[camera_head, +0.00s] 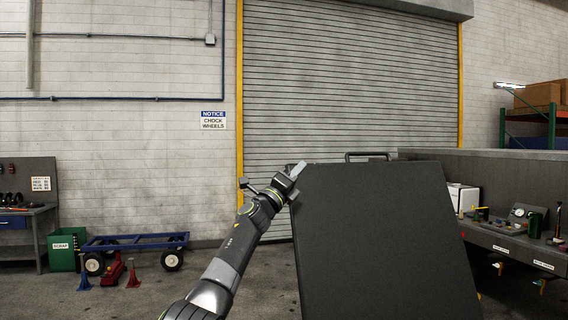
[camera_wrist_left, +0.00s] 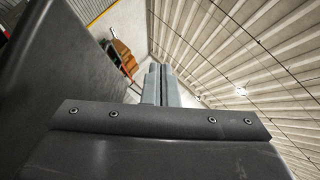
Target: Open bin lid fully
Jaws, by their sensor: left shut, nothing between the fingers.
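The bin lid (camera_head: 375,240) is a large dark panel standing raised in front of me, with a handle (camera_head: 370,156) above its top edge. My left gripper (camera_head: 298,170) is at the lid's upper left corner, its fingers closed and empty. In the left wrist view the fingers (camera_wrist_left: 163,85) are together and point up towards the ceiling. A dark panel (camera_wrist_left: 70,55), likely the lid, fills the left of that view, beside the gripper. I cannot tell whether they touch. The bin's inside is hidden. My right gripper is not in view.
A grey workbench (camera_head: 520,246) with tools and a white box (camera_head: 463,197) stands to the right. A roller shutter (camera_head: 345,85) is behind.

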